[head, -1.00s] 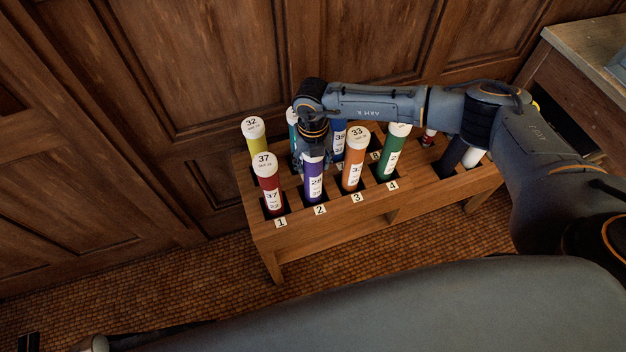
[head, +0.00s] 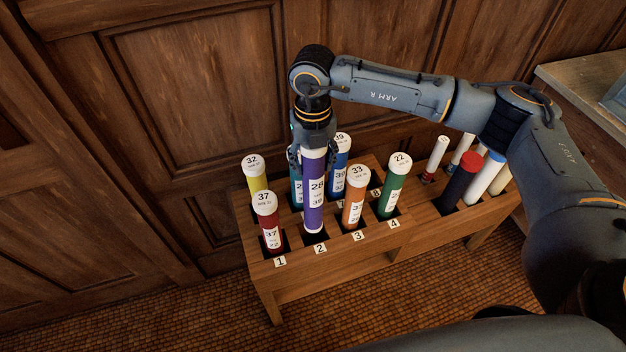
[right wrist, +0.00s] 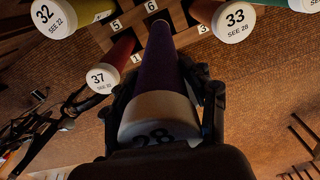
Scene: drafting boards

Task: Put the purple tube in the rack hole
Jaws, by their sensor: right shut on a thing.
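The purple tube (head: 314,212), labelled 28, is upright in my right gripper (head: 313,152). Its white bottom cap shows just above the dark opening of hole 2 in the wooden rack (head: 330,268). In the right wrist view the fingers of my right gripper (right wrist: 168,98) close on the white top cap, and the purple tube (right wrist: 158,62) points away below it. Holes 5 and 6 have number tags in that view, but the tube and other tubes hide part of the rack. My left gripper is not in view.
Red tube 37 (head: 267,222) stands left of hole 2, orange tube 33 (head: 353,205) right, green tube 22 (head: 393,195) further right. Yellow tube 32 (head: 255,172), a teal tube and blue tube 39 (head: 339,172) stand behind. A bin (head: 478,210) of several tubes adjoins at right.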

